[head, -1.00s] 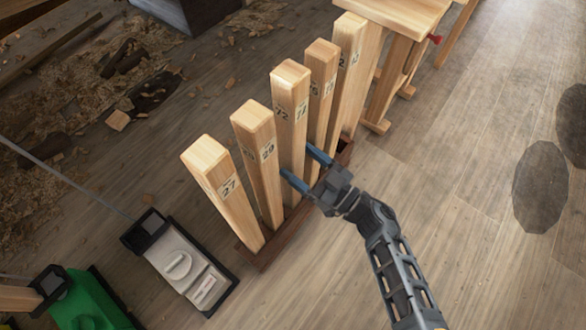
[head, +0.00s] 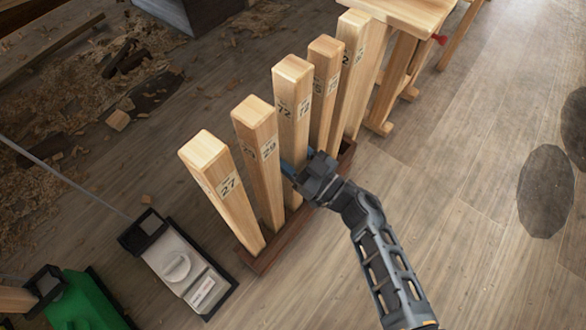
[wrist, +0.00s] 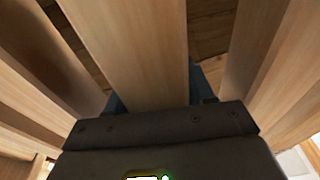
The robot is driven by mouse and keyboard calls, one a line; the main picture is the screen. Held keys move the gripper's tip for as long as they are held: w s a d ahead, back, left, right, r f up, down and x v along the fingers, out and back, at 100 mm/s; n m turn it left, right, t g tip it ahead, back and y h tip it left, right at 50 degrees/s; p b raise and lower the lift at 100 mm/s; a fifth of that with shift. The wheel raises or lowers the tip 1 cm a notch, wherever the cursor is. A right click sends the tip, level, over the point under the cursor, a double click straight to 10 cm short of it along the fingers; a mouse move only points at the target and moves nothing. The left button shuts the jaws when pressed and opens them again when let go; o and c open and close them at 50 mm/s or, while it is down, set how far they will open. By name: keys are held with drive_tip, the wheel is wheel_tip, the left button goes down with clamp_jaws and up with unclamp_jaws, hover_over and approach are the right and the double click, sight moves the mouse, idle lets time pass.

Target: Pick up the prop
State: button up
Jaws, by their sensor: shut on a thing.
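Several square wooden props stand upright in a row in a dark wooden rack (head: 262,262). The middle prop (head: 293,95) carries dark number marks near its top. My gripper (head: 303,172), with blue fingers, is shut on this middle prop, low on its shaft. In the wrist view the held prop (wrist: 135,50) rises between the blue fingers. The left finger is partly hidden by my gripper's body. The prop marked 27 (head: 222,190) stands at the near left end, with the prop marked 29 (head: 258,150) between it and the held one.
Neighbouring props stand close on both sides, including one to the right (head: 325,90). A wooden bench (head: 400,15) is behind right. A grey-and-white mop-like tool (head: 185,268) and a green one (head: 85,305) lie at the lower left.

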clamp_jaws()
idle(0.3)
drive_tip(key=shift+r, duration=0.15)
